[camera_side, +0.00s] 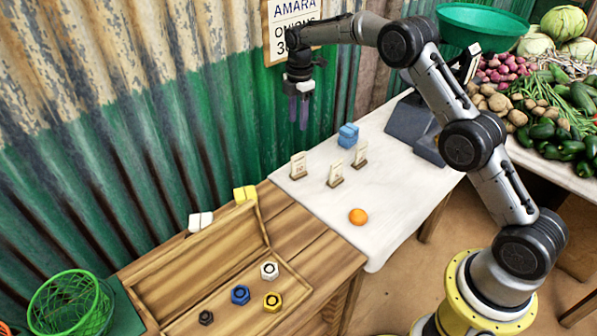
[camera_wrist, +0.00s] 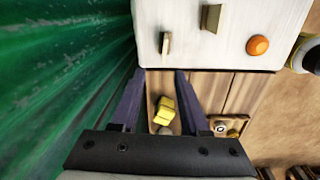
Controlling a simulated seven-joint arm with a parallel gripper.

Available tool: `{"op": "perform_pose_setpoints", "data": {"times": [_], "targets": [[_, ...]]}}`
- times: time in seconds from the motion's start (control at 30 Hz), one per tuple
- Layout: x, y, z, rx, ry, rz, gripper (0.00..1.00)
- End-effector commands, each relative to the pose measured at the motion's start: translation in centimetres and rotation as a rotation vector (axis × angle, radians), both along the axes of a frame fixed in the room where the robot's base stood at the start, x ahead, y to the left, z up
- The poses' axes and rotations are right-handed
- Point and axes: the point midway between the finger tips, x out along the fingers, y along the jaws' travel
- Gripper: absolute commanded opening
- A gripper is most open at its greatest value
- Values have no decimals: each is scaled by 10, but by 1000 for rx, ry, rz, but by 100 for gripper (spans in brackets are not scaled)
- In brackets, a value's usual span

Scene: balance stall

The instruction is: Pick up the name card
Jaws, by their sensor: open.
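Three small cream cards on dark bases stand upright on the white tabletop: a left card (camera_side: 298,165), a front card (camera_side: 335,175) and a right card (camera_side: 360,154). Their print is too small to read, so I cannot tell which is the name card. Two cards show in the wrist view, one near the left finger (camera_wrist: 165,43) and one farther right (camera_wrist: 210,18). My gripper (camera_side: 299,118) is open and empty, pointing down above and behind the cards, close to the green wall. Its two fingers (camera_wrist: 158,76) are well apart in the wrist view.
An orange (camera_side: 357,217) lies in front of the cards. Blue blocks (camera_side: 348,135) stand behind them. On the wooden side are yellow blocks (camera_side: 245,194), white blocks (camera_side: 200,221) and a tray (camera_side: 205,266) with several nuts. A dark scale (camera_side: 412,125) stands at the right.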

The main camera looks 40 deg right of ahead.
Motion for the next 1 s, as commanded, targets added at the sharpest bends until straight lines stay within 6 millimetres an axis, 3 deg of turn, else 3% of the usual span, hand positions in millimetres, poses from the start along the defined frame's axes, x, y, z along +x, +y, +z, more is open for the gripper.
{"op": "perform_pose_setpoints", "data": {"times": [0.03,0.27,0.5,0.83,1.0], "targets": [[-2,-1,-13,2,21,-3,45],[-5,-3,-45,5,47,-7,45],[-6,-2,-90,5,46,-7,45],[-5,-2,-117,5,44,-7,45],[-4,1,-142,5,45,-7,45]]}}
